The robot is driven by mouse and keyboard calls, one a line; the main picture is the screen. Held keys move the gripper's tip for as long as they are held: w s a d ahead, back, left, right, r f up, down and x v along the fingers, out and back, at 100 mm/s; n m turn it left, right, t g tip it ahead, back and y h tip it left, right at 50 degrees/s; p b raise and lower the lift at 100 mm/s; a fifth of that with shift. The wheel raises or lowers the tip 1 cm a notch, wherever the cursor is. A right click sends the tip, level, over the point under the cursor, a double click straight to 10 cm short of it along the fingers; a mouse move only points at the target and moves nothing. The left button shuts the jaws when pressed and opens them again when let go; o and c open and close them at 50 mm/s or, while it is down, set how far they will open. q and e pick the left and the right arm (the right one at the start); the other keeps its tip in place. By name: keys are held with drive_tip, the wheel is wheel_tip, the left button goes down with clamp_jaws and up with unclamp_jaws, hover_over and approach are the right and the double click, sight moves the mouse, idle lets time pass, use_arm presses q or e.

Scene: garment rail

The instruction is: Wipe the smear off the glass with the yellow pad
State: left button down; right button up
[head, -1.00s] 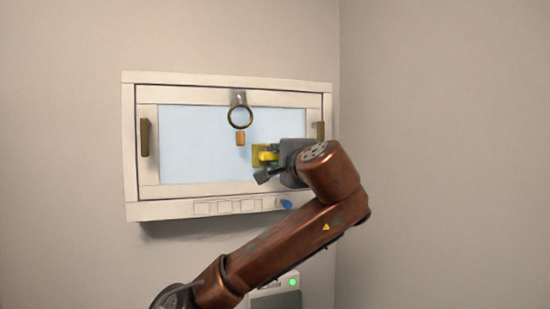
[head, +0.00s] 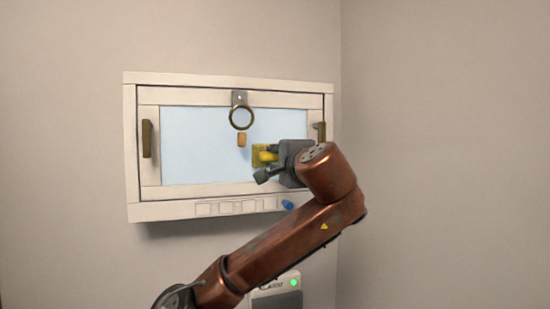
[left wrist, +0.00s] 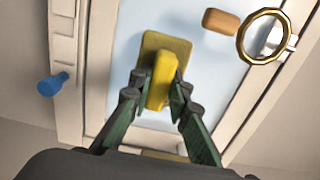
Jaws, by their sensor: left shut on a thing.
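The glass (head: 195,140) is a pale blue pane in a white framed cabinet on the wall. The yellow pad (head: 260,149) is at the right part of the pane. It also shows in the left wrist view (left wrist: 152,50), flat against or very close to the glass; I cannot tell if it touches. My left gripper (head: 266,162) is shut on the pad's raised yellow grip (left wrist: 160,82), seen between the fingers in the left wrist view. I make out no smear on the visible glass; the pad and gripper hide part of it. My right gripper is not in view.
A brass ring (head: 241,117) hangs from a clip at the frame's top, with an orange-brown block (head: 241,140) below it, left of the pad. Brass handles (head: 147,138) flank the pane. A blue knob (head: 288,205) sits at the lower right. A side wall stands close on the right.

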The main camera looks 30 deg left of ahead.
use_arm(q)
drive_tip(key=shift+w+a, duration=0.25)
drive_tip(key=shift+w+d+p, duration=1.35)
drive_tip(key=shift+w+d, duration=0.1)
drive_tip(key=shift+w, duration=0.1)
